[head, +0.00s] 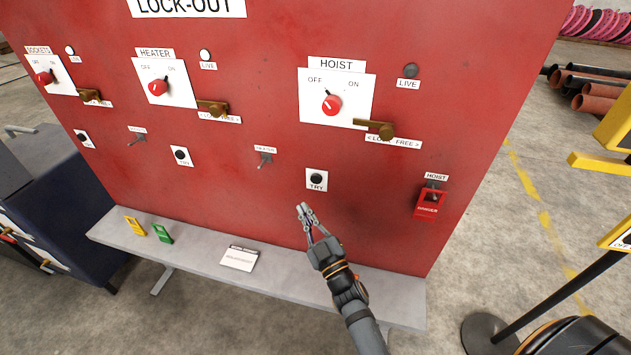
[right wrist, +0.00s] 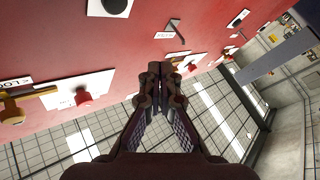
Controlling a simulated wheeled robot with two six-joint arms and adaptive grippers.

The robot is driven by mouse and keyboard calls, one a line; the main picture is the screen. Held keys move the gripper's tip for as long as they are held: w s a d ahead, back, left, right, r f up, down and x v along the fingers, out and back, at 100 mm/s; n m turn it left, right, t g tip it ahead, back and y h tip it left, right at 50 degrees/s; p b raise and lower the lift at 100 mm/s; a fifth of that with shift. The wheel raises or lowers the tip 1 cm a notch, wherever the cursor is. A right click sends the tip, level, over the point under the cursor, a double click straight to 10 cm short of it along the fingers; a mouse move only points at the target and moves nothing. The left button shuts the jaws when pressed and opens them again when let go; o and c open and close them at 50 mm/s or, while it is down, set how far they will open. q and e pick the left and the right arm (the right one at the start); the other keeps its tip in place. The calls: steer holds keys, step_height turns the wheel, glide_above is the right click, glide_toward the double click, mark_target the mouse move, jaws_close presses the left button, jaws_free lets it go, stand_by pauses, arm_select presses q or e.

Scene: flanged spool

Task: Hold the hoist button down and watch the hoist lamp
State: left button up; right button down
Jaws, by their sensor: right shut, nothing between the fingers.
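The hoist button is a round black button (head: 316,179) on a white plate marked TRY, below the hoist switch on the red panel. A black button (right wrist: 115,5) on a white plate, which looks like the same one, shows at the top edge of the right wrist view. The hoist lamp (head: 410,70), above a LIVE label, is dark grey. My right gripper (head: 305,210) is shut and empty, its tips just below the TRY plate; I cannot tell the gap to the panel. Its closed fingers show in the right wrist view (right wrist: 160,82). My left gripper is out of view.
The hoist's red knob (head: 331,105) points toward OFF, with a brass latch (head: 384,130) beside it. A red danger tag (head: 429,203) hangs at the hoist toggle. A grey shelf (head: 200,262) below holds yellow (head: 134,227) and green (head: 162,234) tags and a white card (head: 239,258).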

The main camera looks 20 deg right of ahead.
mark_target(311, 178)
steer(key=w+d+b, duration=0.3)
steer(key=w+d, duration=0.1)
steer(key=w, duration=0.3)
steer(key=shift+d, duration=0.35)
stand_by(1.1)
steer(key=shift+w+d, duration=0.2)
steer(key=shift+w, duration=0.15)
steer(key=shift+w+d, duration=0.3)
steer(key=shift+w, duration=0.05)
stand_by(0.8)
steer(key=shift+a, duration=0.1)
stand_by(2.3)
steer(key=shift+s+a, duration=0.45)
steer(key=shift+s, duration=0.3)
steer(key=shift+f, duration=0.1)
